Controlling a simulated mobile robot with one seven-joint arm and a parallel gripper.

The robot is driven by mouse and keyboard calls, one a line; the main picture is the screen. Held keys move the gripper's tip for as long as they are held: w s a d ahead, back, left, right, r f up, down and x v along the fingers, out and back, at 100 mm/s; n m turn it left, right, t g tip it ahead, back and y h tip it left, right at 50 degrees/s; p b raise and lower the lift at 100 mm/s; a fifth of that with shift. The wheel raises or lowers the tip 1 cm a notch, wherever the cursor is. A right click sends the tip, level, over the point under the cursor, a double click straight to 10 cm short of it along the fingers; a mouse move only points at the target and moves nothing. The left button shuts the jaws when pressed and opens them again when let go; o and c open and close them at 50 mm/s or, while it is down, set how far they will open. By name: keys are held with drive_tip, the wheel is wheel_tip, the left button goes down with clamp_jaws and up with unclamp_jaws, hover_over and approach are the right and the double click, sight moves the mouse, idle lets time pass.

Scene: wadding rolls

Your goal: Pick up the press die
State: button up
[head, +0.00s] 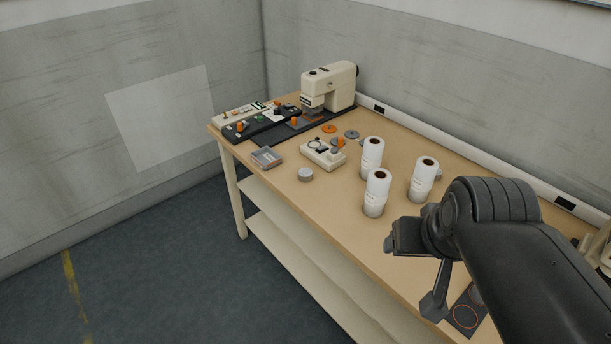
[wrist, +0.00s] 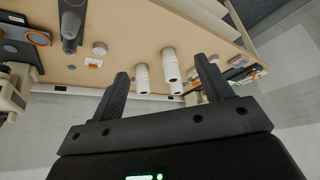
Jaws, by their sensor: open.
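My gripper (head: 396,240) is at the right of the head view, above the table's front part and in front of the white rolls. Its two dark fingers are apart and empty in the wrist view (wrist: 162,68). I cannot tell for sure which object is the press die. A small round grey piece (head: 306,174) stands near the front edge, left of the rolls and well apart from my gripper. Grey discs (head: 352,134) and an orange disc (head: 329,129) lie farther back. In the wrist view a round grey piece (wrist: 100,48) is left of the rolls.
Three white rolls (head: 377,192) stand on the table (head: 275,187). A cream press-like machine (head: 333,85) is at the back, with a small dial device (head: 322,154) and a box (head: 266,157) nearer. A dark mat with an orange ring (head: 465,318) lies below my arm.

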drive_tip(key=w+a+r, duration=0.1)
drive_tip(key=w+a, duration=0.1)
drive_tip(key=w, duration=0.6)
drive_tip(key=w+a+r, duration=0.1)
drive_tip(key=w+r, duration=0.1)
drive_tip(key=w, duration=0.6)
drive_tip(key=n+g, duration=0.1)
hover_over(305, 172)
drive_tip(key=s, duration=0.3)
wheel_tip(305, 172, down, 27)
drive_tip(key=shift+s+d+r, duration=0.15)
drive_tip(key=shift+w+x, duration=0.2)
drive_tip(key=shift+x, duration=2.85)
drive_tip(key=shift+r, duration=0.1)
drive_tip(key=shift+c, duration=0.3)
drive_tip(key=c, duration=1.2)
